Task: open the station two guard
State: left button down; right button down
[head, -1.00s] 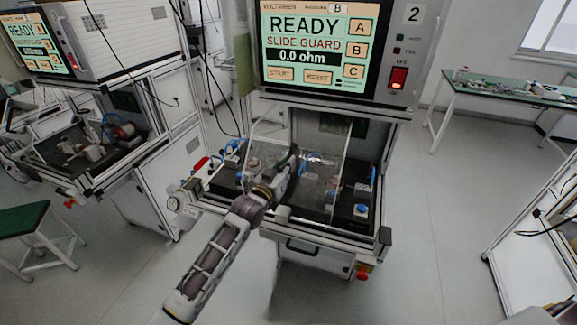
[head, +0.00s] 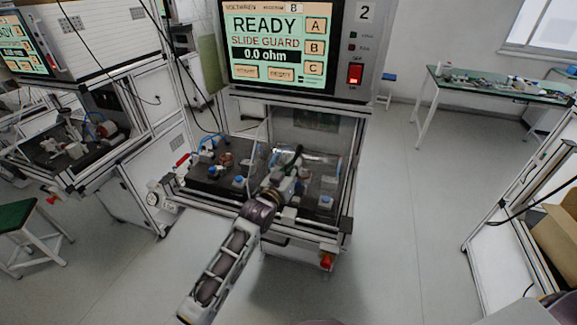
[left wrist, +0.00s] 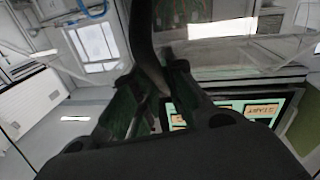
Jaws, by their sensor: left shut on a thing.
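Station two carries a sign "2" (head: 364,12) and a screen (head: 278,45) reading READY, SLIDE GUARD, 0.0 ohm. Its clear guard (head: 325,170) stands over the right part of the dark work deck (head: 205,176); the left part of the deck is uncovered. My left gripper (head: 295,172) is at the front of the guard, shut on its dark upright handle. In the left wrist view the dark handle (left wrist: 143,40) runs between the two fingers (left wrist: 155,100). The exact contact is partly hidden. My right gripper is not in view.
Blue-topped buttons stand on the deck, one at left (head: 239,181) and one at right (head: 325,200). A red knob (head: 326,262) sits low at the front. Another station (head: 75,150) stands left, a green stool (head: 18,215) nearby.

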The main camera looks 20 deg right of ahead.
pick_arm(q)
jog(key=shift+s+d, duration=0.35)
jog(key=shift+d, duration=0.15)
jog(key=c, duration=1.5)
grip_release()
jog(key=shift+s+d, duration=0.1)
jog(key=shift+d, duration=0.05)
jog(key=shift+o, duration=0.2)
jog(key=shift+a, duration=0.3)
jog(key=v, duration=1.1)
jog(key=shift+s, duration=0.3)
